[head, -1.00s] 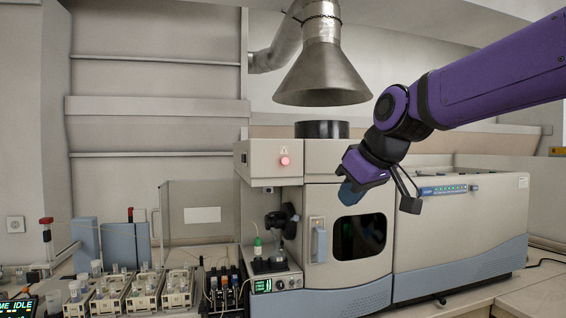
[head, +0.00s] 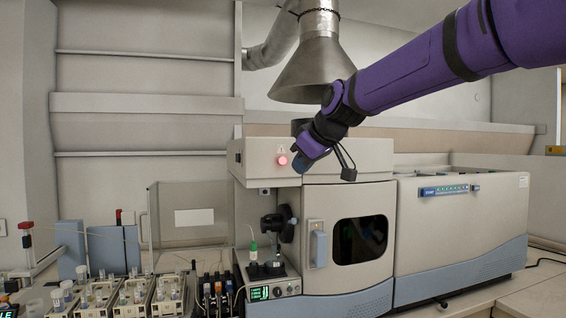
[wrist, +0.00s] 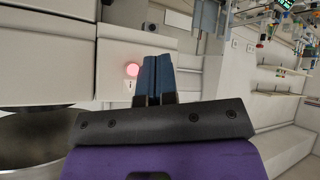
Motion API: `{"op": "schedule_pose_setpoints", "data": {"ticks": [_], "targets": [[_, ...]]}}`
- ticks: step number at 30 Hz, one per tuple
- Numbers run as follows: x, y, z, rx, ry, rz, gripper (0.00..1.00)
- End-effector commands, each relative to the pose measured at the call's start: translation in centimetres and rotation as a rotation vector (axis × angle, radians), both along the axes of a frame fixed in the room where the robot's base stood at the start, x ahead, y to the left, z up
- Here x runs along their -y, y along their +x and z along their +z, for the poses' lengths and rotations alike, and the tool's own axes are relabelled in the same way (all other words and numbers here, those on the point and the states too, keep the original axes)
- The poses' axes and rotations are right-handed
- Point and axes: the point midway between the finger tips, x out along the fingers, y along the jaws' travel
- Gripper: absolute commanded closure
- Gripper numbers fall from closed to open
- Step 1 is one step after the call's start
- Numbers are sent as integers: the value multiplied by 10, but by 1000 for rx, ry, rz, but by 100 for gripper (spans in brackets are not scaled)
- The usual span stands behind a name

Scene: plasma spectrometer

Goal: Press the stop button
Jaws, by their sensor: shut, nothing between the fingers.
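The stop button (head: 283,160) is a round, red-pink, glowing button on the upper front panel of the beige spectrometer. It also shows in the wrist view (wrist: 132,69), just left of my fingertips. My gripper (head: 299,168) is just right of the button in the head view, with its blue fingers pointing toward the panel. In the wrist view the fingers (wrist: 157,62) are together with nothing between them. A small gap shows beside the button; I cannot tell the exact distance from fingertips to panel.
A metal exhaust hood (head: 315,75) hangs above the spectrometer (head: 430,235), close to my arm. Below the button are a door with a dark window (head: 360,240) and a pump (head: 275,228). Sample racks (head: 130,298) stand at lower left. Room in front of the panel is clear.

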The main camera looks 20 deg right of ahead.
Motion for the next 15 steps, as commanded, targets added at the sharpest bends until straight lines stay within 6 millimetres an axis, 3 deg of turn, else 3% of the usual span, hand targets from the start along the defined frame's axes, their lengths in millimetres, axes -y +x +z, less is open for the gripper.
{"op": "schedule_pose_setpoints", "data": {"ticks": [5,15], "targets": [[0,8,-1,-2,1,0,100],[0,48,0,-1,0,-1,100]]}}
